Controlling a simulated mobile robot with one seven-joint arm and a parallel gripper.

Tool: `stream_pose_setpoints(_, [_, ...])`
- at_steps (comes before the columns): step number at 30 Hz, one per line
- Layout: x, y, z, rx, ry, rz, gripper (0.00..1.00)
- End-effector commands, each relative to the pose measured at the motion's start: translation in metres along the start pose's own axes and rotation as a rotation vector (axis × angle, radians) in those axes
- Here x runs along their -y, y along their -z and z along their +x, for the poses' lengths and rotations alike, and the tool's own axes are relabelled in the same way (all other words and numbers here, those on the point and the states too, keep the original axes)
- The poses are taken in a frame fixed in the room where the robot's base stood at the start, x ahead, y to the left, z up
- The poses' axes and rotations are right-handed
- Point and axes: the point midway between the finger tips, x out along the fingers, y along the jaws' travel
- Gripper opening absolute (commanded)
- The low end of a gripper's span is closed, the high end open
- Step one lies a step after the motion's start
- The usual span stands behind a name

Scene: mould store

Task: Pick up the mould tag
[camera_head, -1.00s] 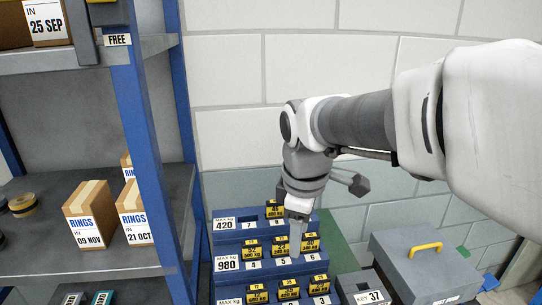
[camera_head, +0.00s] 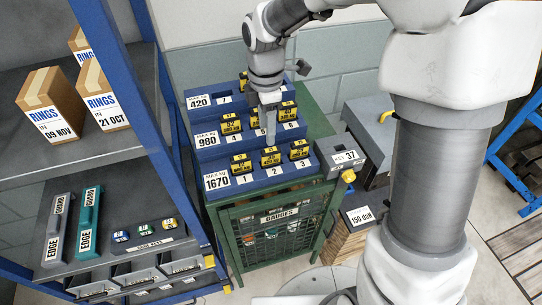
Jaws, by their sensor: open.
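Several small black-and-yellow mould tags stand in rows on a blue stepped rack (camera_head: 258,183). The front step, marked 1670, holds one tag at left (camera_head: 240,163), one in the middle (camera_head: 270,156) and one at right (camera_head: 299,150). The middle step, marked 980, shows a tag at left (camera_head: 231,124) and one at right (camera_head: 289,113). My gripper (camera_head: 270,135) points down over the middle step, between those two tags, and hides part of that row. Its jaws are open; I see no tag held. Which tag is meant, and whether the fingers touch one, I cannot tell.
The rack stands on a green mesh cabinet marked GAUGES (camera_head: 275,235). A grey box marked KEY 37 (camera_head: 340,152) is close on the right. A blue-framed shelf (camera_head: 150,130) with cartons (camera_head: 52,105) and EDGE GUARD pieces (camera_head: 88,215) rises on the left.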

Motion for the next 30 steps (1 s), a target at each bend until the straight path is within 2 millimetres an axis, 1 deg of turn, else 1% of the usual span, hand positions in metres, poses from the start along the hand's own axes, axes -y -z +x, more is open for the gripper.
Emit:
stream_pose_setpoints(1, [0.001,0.000,0.011,0.000,0.005,-0.001,0.57])
stream_pose_setpoints(3, [0.001,-0.001,0.024,0.001,0.005,0.000,0.57])
stream_pose_setpoints(6, [0.000,-0.001,0.037,0.001,0.002,0.000,0.57])
stream_pose_setpoints(13, [0.000,-0.003,0.051,0.001,0.002,0.002,0.57])
stream_pose_setpoints(18, [0.001,-0.011,0.076,0.001,0.004,0.003,0.57])
stream_pose_setpoints(21, [0.000,-0.010,0.089,0.001,0.003,0.002,0.57])
stream_pose_setpoints(25, [0.000,-0.010,0.096,0.001,0.000,0.002,0.57])
stream_pose_setpoints(30, [-0.001,-0.010,0.096,0.001,-0.001,0.002,0.57])
